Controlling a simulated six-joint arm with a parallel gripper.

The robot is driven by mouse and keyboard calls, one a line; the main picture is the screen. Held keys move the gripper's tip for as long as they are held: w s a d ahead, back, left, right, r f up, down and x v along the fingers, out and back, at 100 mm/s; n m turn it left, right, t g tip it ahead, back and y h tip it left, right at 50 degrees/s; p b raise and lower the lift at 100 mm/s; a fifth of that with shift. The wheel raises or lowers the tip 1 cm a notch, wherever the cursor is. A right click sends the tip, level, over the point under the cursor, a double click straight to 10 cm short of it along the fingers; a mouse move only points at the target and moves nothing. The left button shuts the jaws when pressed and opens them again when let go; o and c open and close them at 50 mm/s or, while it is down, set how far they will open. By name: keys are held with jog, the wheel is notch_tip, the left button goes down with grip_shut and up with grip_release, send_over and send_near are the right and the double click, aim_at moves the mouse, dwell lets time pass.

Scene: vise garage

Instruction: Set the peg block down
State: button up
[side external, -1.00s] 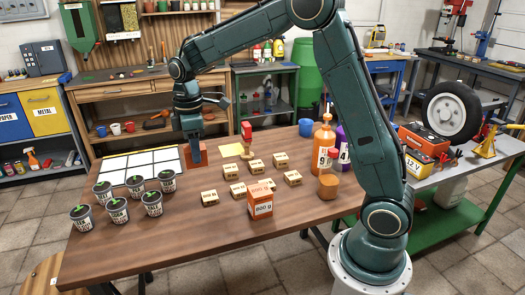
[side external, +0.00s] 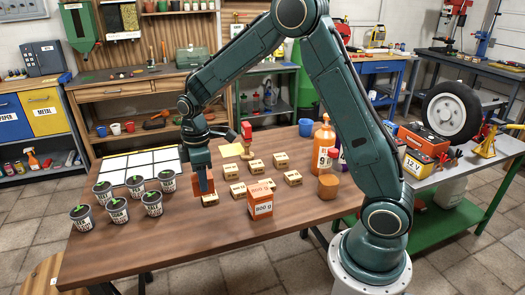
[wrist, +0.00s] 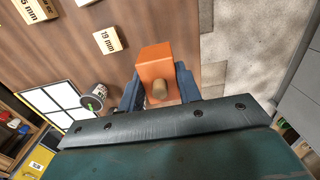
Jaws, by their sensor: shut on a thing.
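The peg block is orange with a short wooden peg. It shows between my fingers in the wrist view (wrist: 157,62), the peg (wrist: 159,91) towards the camera. In the side external view the peg block (side external: 203,188) hangs under my gripper (side external: 204,182), low over the wooden table (side external: 160,235). My gripper (wrist: 158,88) is shut on its sides. A small labelled wooden block (side external: 210,201) shows right at its lower edge; I cannot tell whether they touch, or whether the peg block touches the table.
Several labelled wooden blocks (side external: 238,190) and an orange 800 g box (side external: 261,203) are to the right. Several potted seedlings (side external: 117,210) and a white grid panel (side external: 140,163) are to the left. Bottles (side external: 323,145) stand at the back right. The front table area is clear.

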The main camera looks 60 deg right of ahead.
notch_tip(320, 180, down, 8)
jog(key=shift+f, duration=0.1)
jog(key=shift+f, duration=2.15)
jog(key=shift+f, duration=0.15)
jog(key=o, duration=1)
notch_tip(320, 180, up, 11)
jog(key=shift+r, duration=0.7)
